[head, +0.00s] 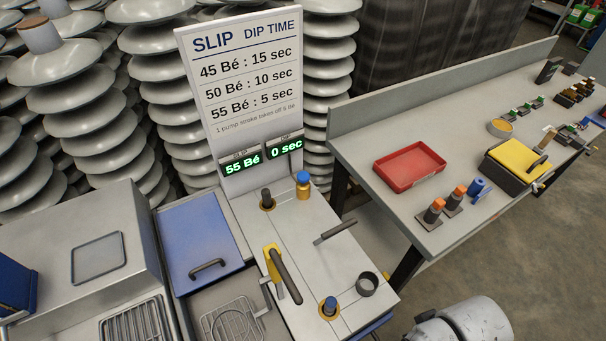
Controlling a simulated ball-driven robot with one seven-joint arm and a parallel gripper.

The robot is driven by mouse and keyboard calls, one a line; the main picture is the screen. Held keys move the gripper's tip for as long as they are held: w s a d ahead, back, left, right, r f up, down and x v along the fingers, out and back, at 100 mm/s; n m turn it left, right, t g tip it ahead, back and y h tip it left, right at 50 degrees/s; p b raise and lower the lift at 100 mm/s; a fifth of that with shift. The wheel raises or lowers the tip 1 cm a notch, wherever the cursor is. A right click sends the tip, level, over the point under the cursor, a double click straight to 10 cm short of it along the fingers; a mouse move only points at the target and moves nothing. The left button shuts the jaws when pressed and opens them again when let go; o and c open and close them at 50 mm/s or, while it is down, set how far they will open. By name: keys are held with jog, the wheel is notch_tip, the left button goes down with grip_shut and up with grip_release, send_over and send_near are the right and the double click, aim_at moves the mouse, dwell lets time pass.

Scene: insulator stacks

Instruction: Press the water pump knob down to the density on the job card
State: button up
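A blue knob (303,179) stands upright on a brass body at the back of the grey machine top. A second blue-topped knob (330,304) stands in a yellow ring near the front. Neither is visibly labelled, so I cannot tell which is the water pump knob. The slip display (242,164) reads 55 Bé and the dip display (285,145) reads 0 sec. The sign (245,75) lists 45 Bé 15 sec, 50 Bé 10 sec, 55 Bé 5 sec, and one pump stroke taking off 5 Bé. I cannot pick out a job card.
A yellow bracket with a dark handle (284,275), a dark-topped post (266,199), a bar handle (335,232) and a dark ring (367,284) stand on the machine top. A blue lid (199,235) lies left. The right bench holds a red tray (409,169). Insulator stacks (70,110) stand behind.

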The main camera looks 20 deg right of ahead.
grip_shut()
dwell(1.4)
